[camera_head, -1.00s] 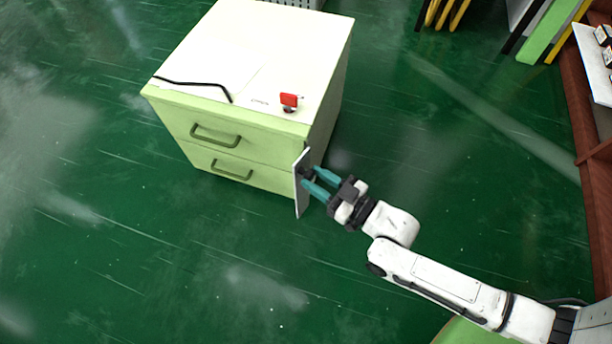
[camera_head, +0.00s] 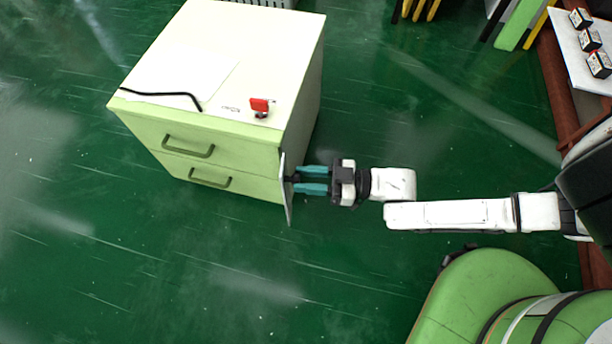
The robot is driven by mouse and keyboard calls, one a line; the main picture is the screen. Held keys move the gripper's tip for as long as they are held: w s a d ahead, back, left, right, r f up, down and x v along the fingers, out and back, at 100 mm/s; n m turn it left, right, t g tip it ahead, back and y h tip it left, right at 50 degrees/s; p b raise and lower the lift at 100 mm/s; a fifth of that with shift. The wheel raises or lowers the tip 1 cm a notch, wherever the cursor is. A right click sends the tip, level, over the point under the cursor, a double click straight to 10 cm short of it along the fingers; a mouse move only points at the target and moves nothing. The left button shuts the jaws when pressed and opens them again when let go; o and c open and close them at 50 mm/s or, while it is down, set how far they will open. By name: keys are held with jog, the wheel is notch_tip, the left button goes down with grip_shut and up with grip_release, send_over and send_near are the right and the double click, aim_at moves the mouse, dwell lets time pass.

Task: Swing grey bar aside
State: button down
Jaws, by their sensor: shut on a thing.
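The grey bar (camera_head: 288,213) is a narrow upright plate at the front right edge of the pale green drawer cabinet (camera_head: 230,155). It is seen nearly edge-on and reaches below the cabinet's visible front. My gripper (camera_head: 294,181) comes from the right, with its two teal fingers level. It is shut on a small dark part on the right side of the bar. The exact contact is too small to make out. Two drawers with green handles (camera_head: 189,146) face front, and both look closed.
On the cabinet top lie a red object (camera_head: 260,106), a black curved strip (camera_head: 165,94) and a white sheet (camera_head: 188,75). A brown shelf with a white board and small boxes (camera_head: 588,40) stands at the right. The green floor in front and left is clear.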

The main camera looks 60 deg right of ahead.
jog(key=c, duration=0.8)
grip_release()
jog(key=p+v, duration=0.2)
jog(key=v, duration=0.8)
jog(key=shift+s+d+p, duration=0.2)
jog(key=shift+s+p, duration=0.15)
jog(key=shift+p, duration=0.05)
